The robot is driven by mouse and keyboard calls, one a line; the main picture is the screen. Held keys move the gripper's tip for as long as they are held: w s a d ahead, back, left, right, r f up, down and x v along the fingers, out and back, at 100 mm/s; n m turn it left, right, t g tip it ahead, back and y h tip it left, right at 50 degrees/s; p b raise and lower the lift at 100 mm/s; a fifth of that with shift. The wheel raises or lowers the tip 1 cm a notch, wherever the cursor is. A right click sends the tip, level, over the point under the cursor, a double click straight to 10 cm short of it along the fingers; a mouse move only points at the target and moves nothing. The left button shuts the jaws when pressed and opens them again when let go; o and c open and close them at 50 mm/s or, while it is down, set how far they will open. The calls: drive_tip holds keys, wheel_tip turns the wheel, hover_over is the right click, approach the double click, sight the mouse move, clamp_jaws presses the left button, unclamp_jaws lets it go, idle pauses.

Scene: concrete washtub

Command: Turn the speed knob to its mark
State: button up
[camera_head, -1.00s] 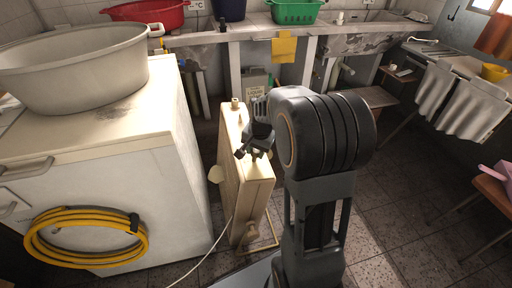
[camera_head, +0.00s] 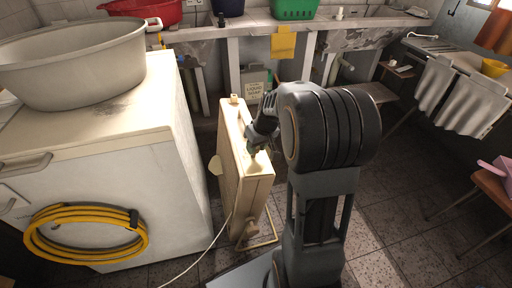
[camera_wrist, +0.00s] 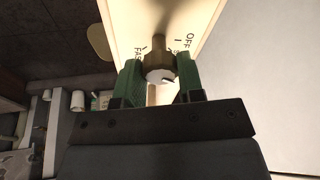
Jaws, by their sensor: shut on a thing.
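The speed knob (camera_wrist: 160,68) is a round brass-brown knob with a pale face, on the panel of a cream box-shaped unit (camera_head: 240,180). In the wrist view the panel (camera_wrist: 120,25) shows dark lettering that reads "OFF" on the right and "FAS", partly hidden, on the left. My gripper (camera_wrist: 157,75) has its green fingers shut on the knob, one on each side. A dark line shows on the knob's face, but I cannot tell which mark it meets. In the head view my gripper (camera_head: 255,147) is at the unit's top, and the knob is mostly hidden.
A white chest (camera_head: 110,190) with a grey tub (camera_head: 85,70) on top and a coiled yellow hose (camera_head: 60,240) on its front stands left of the unit. A pale cord runs over the tiled floor. Sinks line the back wall.

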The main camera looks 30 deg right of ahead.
drive_tip(key=n+b, duration=0.1)
drive_tip(key=n, duration=0.4)
drive_tip(key=shift+y, duration=0.4)
drive_tip(key=shift+n, duration=0.4)
drive_tip(key=o, duration=0.9)
drive_tip(key=p+v, duration=0.2)
drive_tip(key=v, duration=0.5)
drive_tip(key=p+v, duration=0.2)
drive_tip(key=v, duration=0.4)
drive_tip(key=shift+w+d+r+p, duration=0.15)
drive_tip(key=shift+d+r+p, duration=0.05)
drive_tip(key=shift+r+p, duration=0.2)
drive_tip(key=s+a+r+m+h+p, duration=0.1)
drive_tip(key=s+a+r+p, duration=0.3)
drive_tip(key=r+p, duration=0.4)
drive_tip(key=s+a+r+m+h+p, duration=0.1)
drive_tip(key=s+a+r+m+p, duration=0.2)
drive_tip(key=r+p, duration=0.6)
drive_tip(key=s+a+r+m+t+h+p, duration=0.1)
drive_tip(key=s+a+r+m+p, duration=0.1)
drive_tip(key=s+a+r+p, duration=0.4)
drive_tip(key=shift+s+a+r+m+p, duration=0.15)
drive_tip(key=shift+r+p, duration=0.45)
drive_tip(key=shift+p, duration=0.45)
drive_tip(key=shift+s+a+r+m+p, duration=0.1)
drive_tip(key=shift+r+p, duration=0.45)
drive_tip(key=shift+p, duration=0.55)
drive_tip(key=shift+a+r+m+p, duration=0.15)
drive_tip(key=shift+r+p, duration=0.45)
drive_tip(key=shift+p, duration=0.45)
